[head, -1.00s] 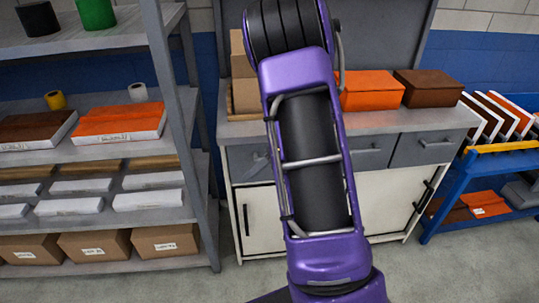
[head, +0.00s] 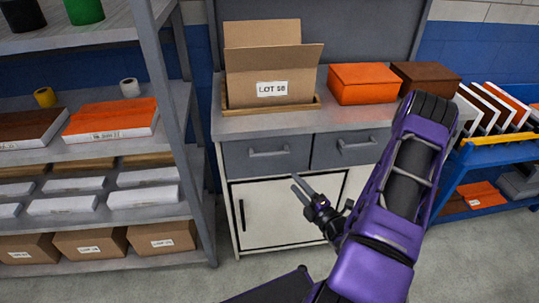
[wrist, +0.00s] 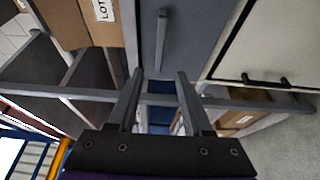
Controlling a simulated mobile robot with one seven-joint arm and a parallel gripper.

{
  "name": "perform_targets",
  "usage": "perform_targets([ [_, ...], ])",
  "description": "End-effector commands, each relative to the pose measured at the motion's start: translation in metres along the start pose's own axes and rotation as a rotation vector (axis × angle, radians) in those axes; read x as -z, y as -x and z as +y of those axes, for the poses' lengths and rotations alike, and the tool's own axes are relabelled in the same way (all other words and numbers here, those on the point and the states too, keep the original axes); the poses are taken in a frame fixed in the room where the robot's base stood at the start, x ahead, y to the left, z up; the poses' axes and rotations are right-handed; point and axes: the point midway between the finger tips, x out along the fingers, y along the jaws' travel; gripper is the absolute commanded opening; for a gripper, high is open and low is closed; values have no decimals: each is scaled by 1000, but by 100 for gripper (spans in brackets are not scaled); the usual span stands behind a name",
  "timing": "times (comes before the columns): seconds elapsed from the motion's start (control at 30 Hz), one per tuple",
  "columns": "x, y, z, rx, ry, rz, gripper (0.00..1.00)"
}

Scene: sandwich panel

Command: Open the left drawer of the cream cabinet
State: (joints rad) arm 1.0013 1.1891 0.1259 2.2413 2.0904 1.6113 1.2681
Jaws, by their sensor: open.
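The cream cabinet (head: 270,215) stands ahead with two grey drawers under its worktop. The left drawer (head: 238,160) is shut flush, with a grey bar handle (head: 269,153). My gripper (head: 295,183) is open and empty, in front of the cabinet, a little below and right of that handle in the head view. In the wrist view, turned on its side, the left drawer front (wrist: 178,70) and its handle (wrist: 162,40) lie beyond my open fingers (wrist: 159,75). The handle is apart from the fingers.
A cardboard box (head: 270,70) in a wooden tray, an orange box (head: 368,84) and a brown box (head: 425,78) stand on the worktop. The right drawer (head: 325,150) is shut. A grey shelf (head: 185,120) stands close at left, a blue rack (head: 455,190) at right.

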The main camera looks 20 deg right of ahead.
Motion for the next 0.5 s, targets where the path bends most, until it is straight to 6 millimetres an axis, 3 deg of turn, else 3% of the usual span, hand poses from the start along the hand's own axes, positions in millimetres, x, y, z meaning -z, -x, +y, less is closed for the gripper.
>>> perform_targets([
  [0.5,2,-110,1,-2,5,8,50],
])
